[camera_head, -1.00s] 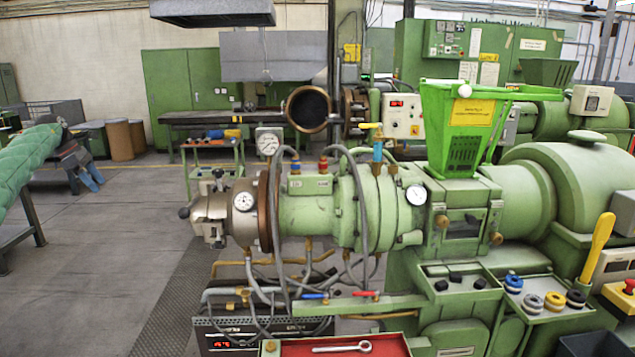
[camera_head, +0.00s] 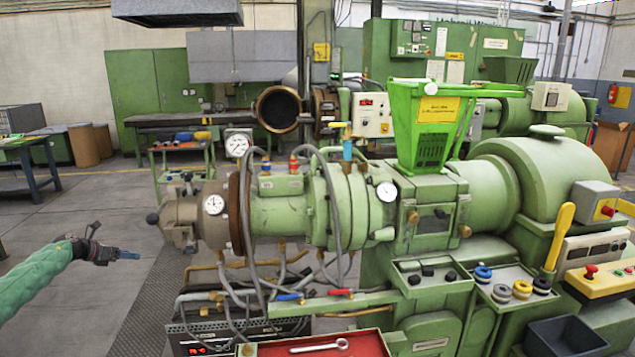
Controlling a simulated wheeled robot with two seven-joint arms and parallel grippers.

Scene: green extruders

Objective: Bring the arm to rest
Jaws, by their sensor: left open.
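My left arm, in a green quilted sleeve (camera_head: 38,279), comes in from the left edge. My left gripper (camera_head: 128,255) is dark with bluish fingertips and points to the right, over the grey floor. It is open, and nothing shows between its fingers. It is left of the green extruder (camera_head: 285,212) and apart from it. My right arm and gripper are not in view.
The extruder carries a bright green hopper (camera_head: 426,128). A red tray with a wrench (camera_head: 318,345) is at the bottom centre. A dark control box (camera_head: 197,343) stands low, under the extruder. A workbench (camera_head: 30,148) stands at the far left.

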